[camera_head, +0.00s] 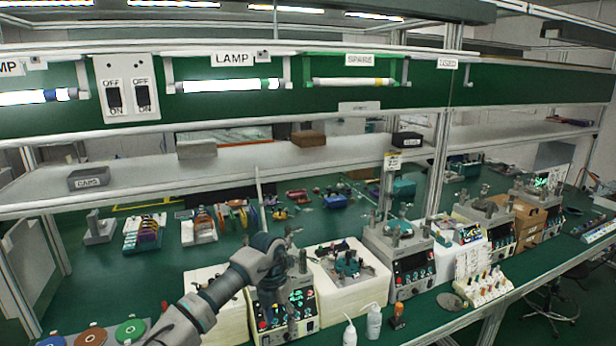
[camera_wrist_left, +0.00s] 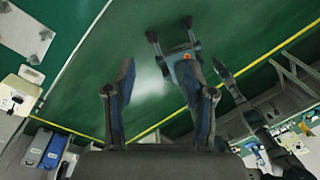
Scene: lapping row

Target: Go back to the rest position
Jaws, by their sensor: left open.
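My left arm comes in from the bottom left of the head view, in front of the bench. Its gripper (camera_head: 291,238) is at the far end of the arm, in front of a lapping machine that it partly hides. In the left wrist view the left gripper (camera_wrist_left: 158,68) has its two fingers apart, with nothing between them. Behind the fingers is green floor with yellow lines.
Lapping machines (camera_head: 413,262) stand along the bench to the right. A white bottle (camera_head: 374,322) and coloured discs (camera_head: 130,331) are near the front edge. Green bench behind the machines holds small tools.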

